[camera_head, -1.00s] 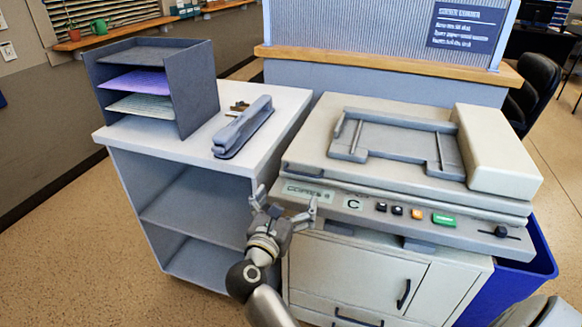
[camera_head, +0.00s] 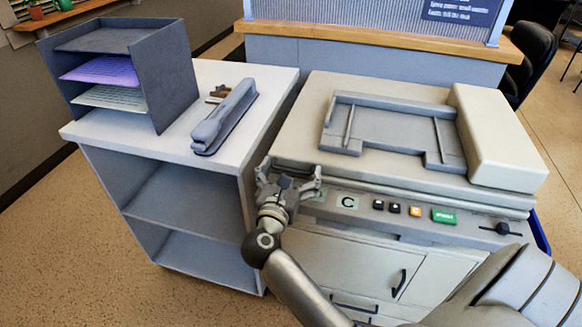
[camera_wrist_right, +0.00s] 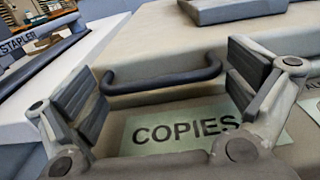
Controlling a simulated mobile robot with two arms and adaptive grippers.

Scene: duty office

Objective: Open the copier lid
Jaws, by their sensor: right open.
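The beige copier (camera_head: 300,139) stands at the centre right with its lid down. A feeder tray (camera_head: 400,160) is on top of the lid. In the right wrist view a dark lid handle (camera_wrist_right: 163,77) lies between my open fingers, just above a green label reading COPIES (camera_wrist_right: 185,127). My right gripper (camera_head: 290,168) is open at the copier's front left edge; it also shows in the right wrist view (camera_wrist_right: 165,85). The fingers stand on either side of the handle; I cannot tell whether they touch it. My left gripper is not in view.
A white shelf unit (camera_head: 262,78) stands left of the copier, bearing a stapler (camera_head: 224,117) and a paper sorter (camera_head: 172,75). A wooden-topped counter (camera_head: 380,41) is behind. A blue bin (camera_head: 542,232) is partly hidden at the copier's right.

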